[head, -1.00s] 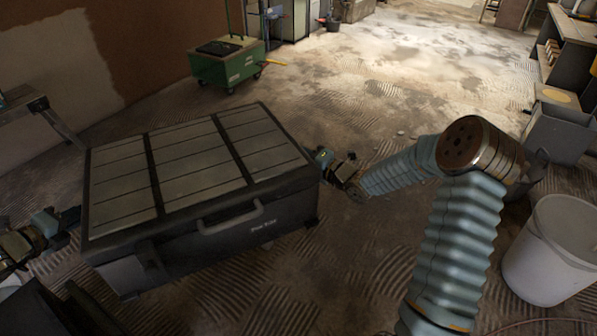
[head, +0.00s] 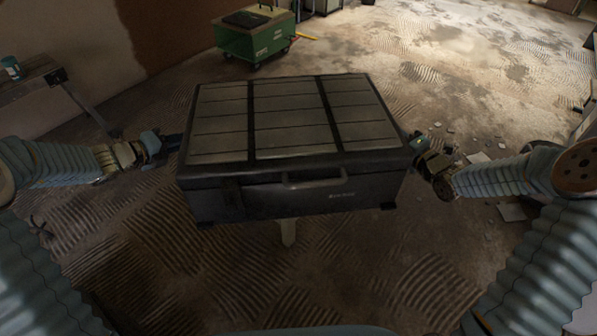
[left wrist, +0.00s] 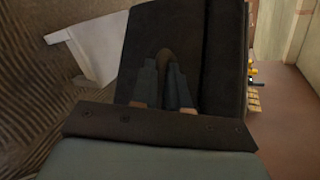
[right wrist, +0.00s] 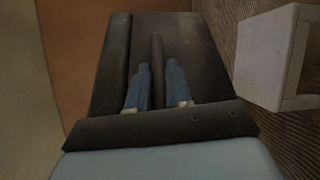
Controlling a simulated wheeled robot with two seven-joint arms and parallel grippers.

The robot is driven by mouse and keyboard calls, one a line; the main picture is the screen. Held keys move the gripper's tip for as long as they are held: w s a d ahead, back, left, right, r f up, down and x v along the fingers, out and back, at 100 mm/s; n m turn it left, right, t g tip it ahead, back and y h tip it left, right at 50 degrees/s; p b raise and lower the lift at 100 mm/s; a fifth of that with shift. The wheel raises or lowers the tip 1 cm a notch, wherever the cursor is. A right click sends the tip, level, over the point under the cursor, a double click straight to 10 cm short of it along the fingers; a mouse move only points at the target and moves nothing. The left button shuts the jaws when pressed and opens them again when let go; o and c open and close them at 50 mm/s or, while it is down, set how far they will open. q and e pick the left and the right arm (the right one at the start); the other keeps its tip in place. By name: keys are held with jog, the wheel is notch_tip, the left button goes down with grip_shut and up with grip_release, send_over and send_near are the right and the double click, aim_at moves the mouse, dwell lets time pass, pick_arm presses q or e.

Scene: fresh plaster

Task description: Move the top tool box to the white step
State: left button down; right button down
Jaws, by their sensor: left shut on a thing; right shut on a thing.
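The tool box (head: 290,185), black with grey slatted lid panels and a front handle, is level and held clear of the floor between my grippers. My left gripper (head: 176,143) is shut on its left side; that hold shows in the left wrist view (left wrist: 166,70). My right gripper (head: 414,145) is shut on its right side; it also shows in the right wrist view (right wrist: 157,75). A white step-like block (right wrist: 275,55) is beyond the box in the right wrist view, and a pale piece (left wrist: 95,45) shows in the left wrist view. The head view hides most of it.
A pale narrow piece (head: 288,232) pokes out below the box; I cannot tell if it belongs to the step. A green cart (head: 256,40) stands behind. A bench (head: 30,85) is at the left wall. Scraps (head: 510,212) lie on the floor at right.

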pick_arm(q)
jog(key=shift+a+f+b, duration=0.1)
jog(key=shift+f+b, duration=0.25)
pick_arm(e)
jog(key=shift+f, duration=0.35)
